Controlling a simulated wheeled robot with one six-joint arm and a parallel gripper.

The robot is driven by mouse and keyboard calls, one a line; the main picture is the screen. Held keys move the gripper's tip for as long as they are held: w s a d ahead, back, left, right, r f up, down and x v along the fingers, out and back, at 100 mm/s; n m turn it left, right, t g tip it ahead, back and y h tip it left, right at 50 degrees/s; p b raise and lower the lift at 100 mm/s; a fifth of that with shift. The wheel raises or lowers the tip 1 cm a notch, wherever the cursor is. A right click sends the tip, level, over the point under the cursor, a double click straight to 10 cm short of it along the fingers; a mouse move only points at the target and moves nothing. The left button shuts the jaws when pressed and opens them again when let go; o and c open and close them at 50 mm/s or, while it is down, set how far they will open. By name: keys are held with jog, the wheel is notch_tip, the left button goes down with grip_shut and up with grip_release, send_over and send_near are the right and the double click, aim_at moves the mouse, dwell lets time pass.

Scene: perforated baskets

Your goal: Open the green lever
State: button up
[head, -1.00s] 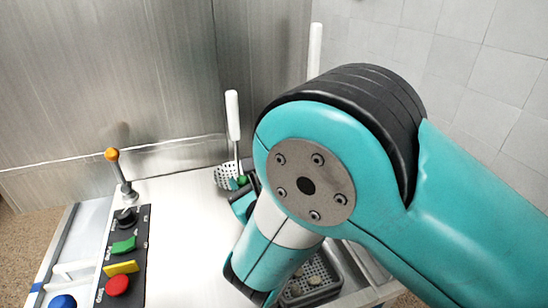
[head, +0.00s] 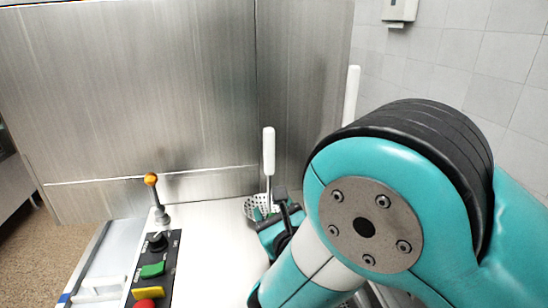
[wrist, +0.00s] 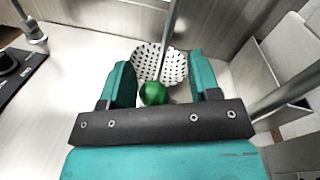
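A green ball knob (wrist: 153,93) sits low between the fingers of my gripper (wrist: 160,66) in the wrist view. The fingers are open and stand apart on either side of it, with the left finger nearer. Whether either touches the knob I cannot tell. The stem under the knob is hidden by my gripper's dark crossbar. In the head view my gripper (head: 281,216) is beside the perforated skimmer (head: 252,207), partly behind my arm, and the knob is barely visible there.
The skimmer's bowl (wrist: 146,58) is just beyond the knob, its white handle (head: 268,152) rising upright. An orange-topped lever (head: 151,180) and a black control panel (head: 154,262) with coloured switches stand left. The white counter (head: 205,255) between is clear. A metal wall (head: 150,90) closes the back.

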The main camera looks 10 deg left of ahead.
notch_tip(320, 180, up, 17)
jog(key=p, duration=0.5)
dwell(1.1)
